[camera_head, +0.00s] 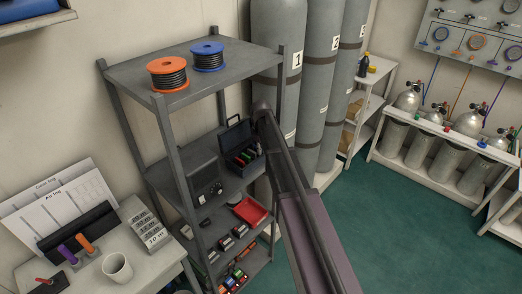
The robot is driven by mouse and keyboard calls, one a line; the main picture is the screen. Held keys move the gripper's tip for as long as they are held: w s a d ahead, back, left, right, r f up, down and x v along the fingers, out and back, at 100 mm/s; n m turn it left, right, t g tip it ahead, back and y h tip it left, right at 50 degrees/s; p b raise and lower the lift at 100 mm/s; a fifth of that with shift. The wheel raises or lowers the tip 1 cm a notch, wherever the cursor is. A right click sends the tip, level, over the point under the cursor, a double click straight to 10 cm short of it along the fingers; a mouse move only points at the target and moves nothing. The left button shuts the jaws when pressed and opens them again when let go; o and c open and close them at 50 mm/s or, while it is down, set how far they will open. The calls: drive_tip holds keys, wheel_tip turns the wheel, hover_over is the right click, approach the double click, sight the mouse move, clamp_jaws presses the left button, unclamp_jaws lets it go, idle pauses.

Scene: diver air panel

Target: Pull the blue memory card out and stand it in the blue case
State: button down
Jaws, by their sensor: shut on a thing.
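I cannot make out the blue memory card or the blue case for certain in the head view. An open dark case (235,137) with small coloured pieces, red and green among them, stands on the middle shelf. A dark grey boxy device (203,172) with a round knob stands just left of it. More small coloured items (236,277) lie on the bottom shelf, too small to tell apart. My arm reaches from the lower right up to the right side of the shelf unit, beside the open case. My gripper is not visible; the arm may be hiding it.
The shelf unit's top board (190,62) holds an orange spool (168,73) and a blue spool (208,56). A red tray (250,211) sits lower down. Tall grey cylinders (279,40) stand close behind the arm. A white mug (117,267) is on the left table. Green floor (405,225) is open to the right.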

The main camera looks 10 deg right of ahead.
drive_tip(key=c, duration=0.7)
unclamp_jaws()
drive_tip(key=shift+o, duration=0.2)
drive_tip(key=shift+r, duration=0.1)
